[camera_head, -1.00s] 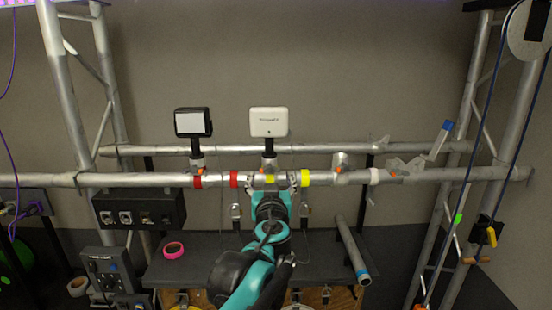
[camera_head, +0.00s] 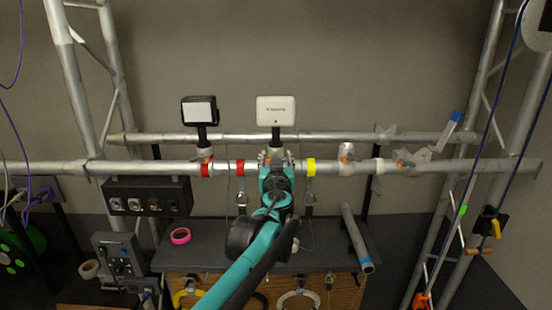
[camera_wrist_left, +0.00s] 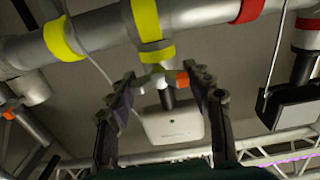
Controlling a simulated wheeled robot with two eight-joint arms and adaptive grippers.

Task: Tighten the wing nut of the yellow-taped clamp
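The yellow-taped clamp sits on the front pipe under a white box (camera_head: 276,111). In the head view my left gripper (camera_head: 276,160) is in front of the clamp and hides most of it. In the left wrist view the clamp's yellow band (camera_wrist_left: 157,52) shows, with an orange-marked wing nut (camera_wrist_left: 182,78) below it. The left gripper (camera_wrist_left: 163,82) is open there, with one finger on each side of the wing nut. The orange part is close to the right-hand finger; I cannot tell whether they touch. My right gripper is not in view.
Yellow tape (camera_head: 311,167) and red tape (camera_head: 241,167) mark the pipe on either side. A red-taped clamp (camera_head: 205,168) with a black-framed lamp (camera_head: 199,110) stands to the left, and an untaped clamp (camera_head: 346,156) to the right. A thin cable (camera_wrist_left: 91,55) hangs near the fingers.

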